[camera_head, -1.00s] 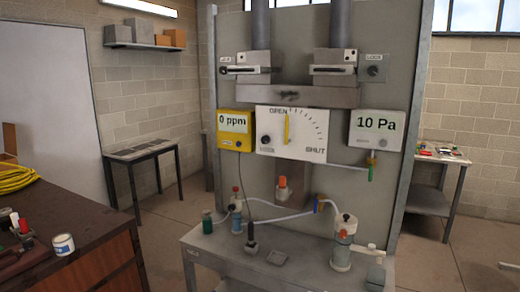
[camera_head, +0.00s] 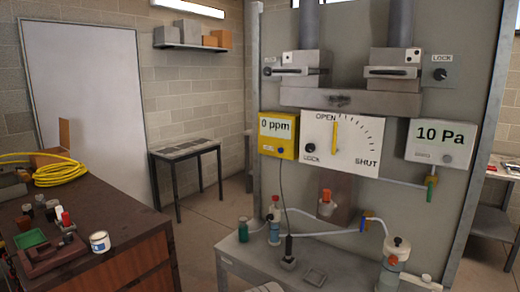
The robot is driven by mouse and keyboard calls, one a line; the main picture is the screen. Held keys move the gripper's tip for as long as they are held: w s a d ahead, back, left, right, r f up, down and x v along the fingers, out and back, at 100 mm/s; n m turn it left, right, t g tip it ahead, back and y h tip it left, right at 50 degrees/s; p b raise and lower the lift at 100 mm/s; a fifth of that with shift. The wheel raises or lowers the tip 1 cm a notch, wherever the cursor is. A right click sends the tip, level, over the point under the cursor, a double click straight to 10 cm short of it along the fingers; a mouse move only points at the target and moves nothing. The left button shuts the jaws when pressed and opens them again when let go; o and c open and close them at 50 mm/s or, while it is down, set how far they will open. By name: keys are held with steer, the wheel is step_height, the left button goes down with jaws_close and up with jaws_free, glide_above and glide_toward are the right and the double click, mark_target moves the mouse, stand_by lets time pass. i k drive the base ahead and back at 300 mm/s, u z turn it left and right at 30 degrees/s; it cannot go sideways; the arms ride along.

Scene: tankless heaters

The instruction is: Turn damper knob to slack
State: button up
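The damper panel is a white board (camera_head: 357,158) with a yellow pointer (camera_head: 335,133) on a dial marked OPEN and SHUT. The pointer stands upright at OPEN. A small dark knob (camera_head: 310,148) labelled LOCK sits at the board's lower left. Two more dark knobs sit higher up: one on the right plate (camera_head: 440,74), labelled LOCK, and one at the far left (camera_head: 267,71). Each is beside a grey duct block with a horizontal black handle. I cannot tell from the picture which knob is the damper knob, or any slack mark. My gripper is not identifiable in view.
A yellow meter (camera_head: 278,136) reads 0 ppm; a white gauge (camera_head: 441,143) reads 10 Pa. A grey bench (camera_head: 235,252) with bottles and tubing stands below the panel. A brown workbench (camera_head: 110,268) is at left. Open floor lies between. A pale shape shows at the bottom edge.

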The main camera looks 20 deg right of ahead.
mark_target(310, 148)
steer(key=u, duration=0.3)
steer(key=i, duration=0.9)
steer(key=z, duration=0.1)
